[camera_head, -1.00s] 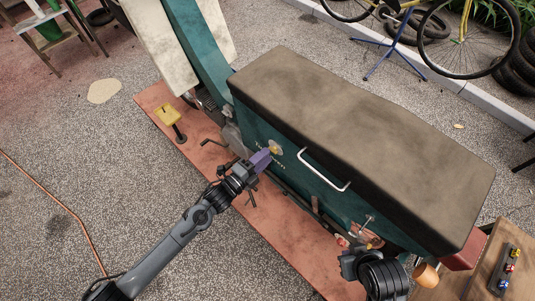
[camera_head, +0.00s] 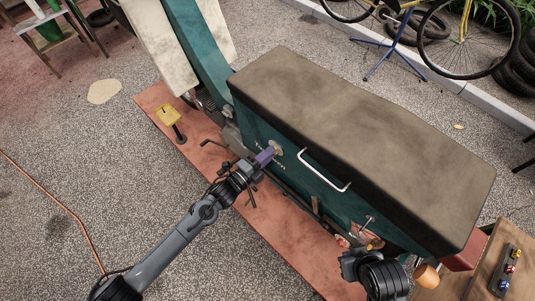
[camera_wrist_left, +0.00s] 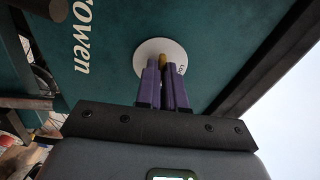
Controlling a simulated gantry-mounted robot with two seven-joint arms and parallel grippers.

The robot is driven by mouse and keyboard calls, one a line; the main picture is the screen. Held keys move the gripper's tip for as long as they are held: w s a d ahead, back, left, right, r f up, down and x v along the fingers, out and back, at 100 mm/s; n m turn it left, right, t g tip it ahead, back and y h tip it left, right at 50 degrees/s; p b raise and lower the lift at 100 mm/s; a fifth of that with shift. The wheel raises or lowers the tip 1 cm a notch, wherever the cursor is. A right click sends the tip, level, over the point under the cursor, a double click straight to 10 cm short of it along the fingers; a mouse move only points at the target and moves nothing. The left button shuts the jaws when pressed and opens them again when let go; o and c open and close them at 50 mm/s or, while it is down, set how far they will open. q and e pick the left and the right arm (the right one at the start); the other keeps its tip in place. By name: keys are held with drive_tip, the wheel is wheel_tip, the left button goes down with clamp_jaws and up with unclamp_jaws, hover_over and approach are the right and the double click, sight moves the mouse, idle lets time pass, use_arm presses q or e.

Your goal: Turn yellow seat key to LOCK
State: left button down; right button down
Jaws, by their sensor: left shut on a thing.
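The yellow seat key (camera_wrist_left: 162,62) stands in a round white plate (camera_wrist_left: 143,57) on the teal side panel below the dark seat, as the left wrist view shows. Only a small part of the key shows; the purple fingers hide the rest. My left gripper (camera_wrist_left: 165,85) is shut on the key, its fingers on either side of it. In the head view my left gripper (camera_head: 267,155) reaches the plate (camera_head: 277,148) from the lower left. My right gripper (camera_head: 357,262) is near the panel's lower right end, and its fingers are not clear.
A white grab handle (camera_head: 325,172) sticks out of the panel right of the plate. The long dark seat (camera_head: 355,130) overhangs above. A yellow pedal (camera_head: 167,116) stands on the red base at left. A wooden table (camera_head: 470,278) with a coloured-knob box is at lower right.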

use_arm(q)
drive_tip(key=shift+n, duration=0.4)
drive_tip(key=shift+n+p, duration=1.55)
drive_tip(key=shift+n, duration=5.95)
drive_tip(key=c, duration=1.2)
unclamp_jaws()
drive_tip(key=shift+c, duration=0.2)
